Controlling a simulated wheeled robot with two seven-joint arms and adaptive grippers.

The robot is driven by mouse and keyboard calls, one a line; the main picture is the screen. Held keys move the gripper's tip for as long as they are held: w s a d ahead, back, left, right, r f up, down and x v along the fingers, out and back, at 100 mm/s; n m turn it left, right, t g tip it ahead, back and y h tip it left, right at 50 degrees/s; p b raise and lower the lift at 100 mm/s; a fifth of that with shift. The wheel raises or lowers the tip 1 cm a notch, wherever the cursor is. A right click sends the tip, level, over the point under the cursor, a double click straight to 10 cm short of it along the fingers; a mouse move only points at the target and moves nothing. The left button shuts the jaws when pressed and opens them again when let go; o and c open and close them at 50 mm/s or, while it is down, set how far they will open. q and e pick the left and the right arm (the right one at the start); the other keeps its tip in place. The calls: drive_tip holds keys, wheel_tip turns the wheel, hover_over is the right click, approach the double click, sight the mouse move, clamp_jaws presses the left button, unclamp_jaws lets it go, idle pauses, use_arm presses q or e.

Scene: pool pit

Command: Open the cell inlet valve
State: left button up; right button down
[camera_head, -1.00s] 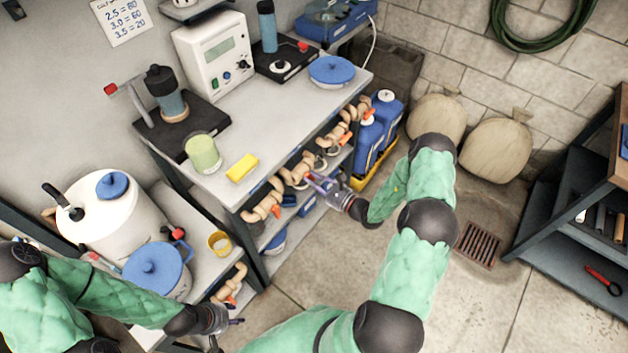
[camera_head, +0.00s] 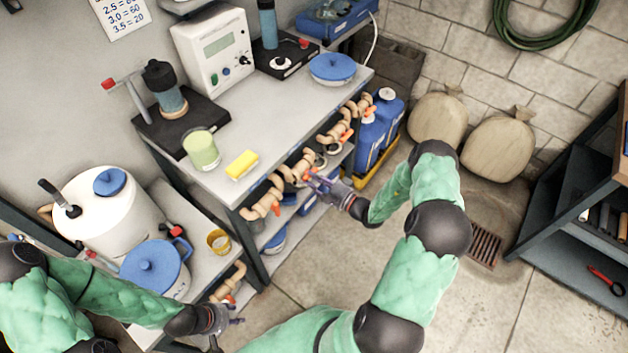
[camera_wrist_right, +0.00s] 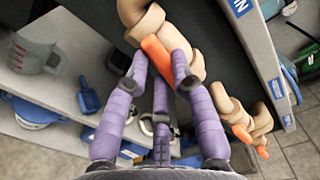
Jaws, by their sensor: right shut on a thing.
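A row of tan pipes with orange valve handles runs along the front of the workbench in the head view. My right gripper (camera_head: 316,181) is at one of these valves. In the right wrist view, the purple fingers (camera_wrist_right: 158,75) of this gripper are closed around an orange valve handle (camera_wrist_right: 157,58), which slants across the tan pipe (camera_wrist_right: 188,62). I cannot read which valve this is. My left gripper (camera_head: 232,321) is low at the left, beside the lower bench and away from the held valve; its fingers are too small to judge.
The workbench (camera_head: 225,180) holds a yellow sponge (camera_head: 242,164), a green cup (camera_head: 201,150) and a white meter (camera_head: 215,50). A dark shelf (camera_head: 575,240) stands at the right. The floor (camera_head: 500,310) between is open.

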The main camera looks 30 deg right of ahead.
drive_tip(key=shift+f+n, duration=0.15)
drive_tip(key=shift+n, duration=0.95)
drive_tip(key=shift+b, duration=0.3)
drive_tip(key=c, duration=1)
unclamp_jaws()
drive_tip(key=shift+c, duration=0.2)
drive_tip(key=shift+d, duration=0.1)
drive_tip(key=v, duration=1.2)
